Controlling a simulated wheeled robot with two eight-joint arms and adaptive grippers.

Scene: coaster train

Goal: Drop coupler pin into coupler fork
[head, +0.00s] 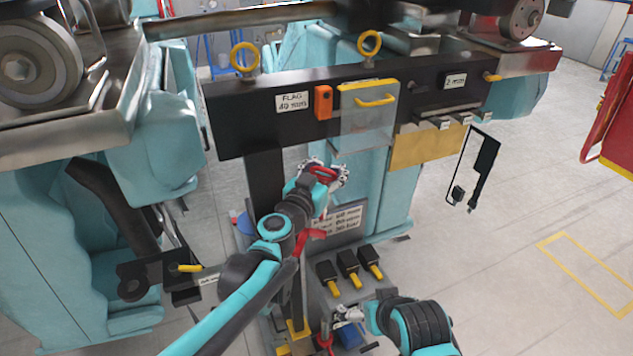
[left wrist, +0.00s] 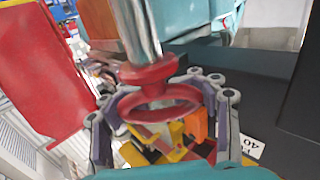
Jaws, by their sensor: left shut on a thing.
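The coupler pin shows in the left wrist view as a silver shaft (left wrist: 138,30) with a red collar and a red ring handle (left wrist: 160,104). My left gripper (left wrist: 160,110) is shut on the red ring, with its fingers on both sides. In the head view the red ring (head: 325,173) shows in my left gripper (head: 327,175), in front of the black beam's post.
A black beam (head: 300,84) with labels, an orange block (head: 323,102) and a clear yellow-topped cover (head: 368,112) spans the view above my left gripper. Black blocks with yellow handles (head: 348,264) stand on the grey rack below. Open floor lies at the right.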

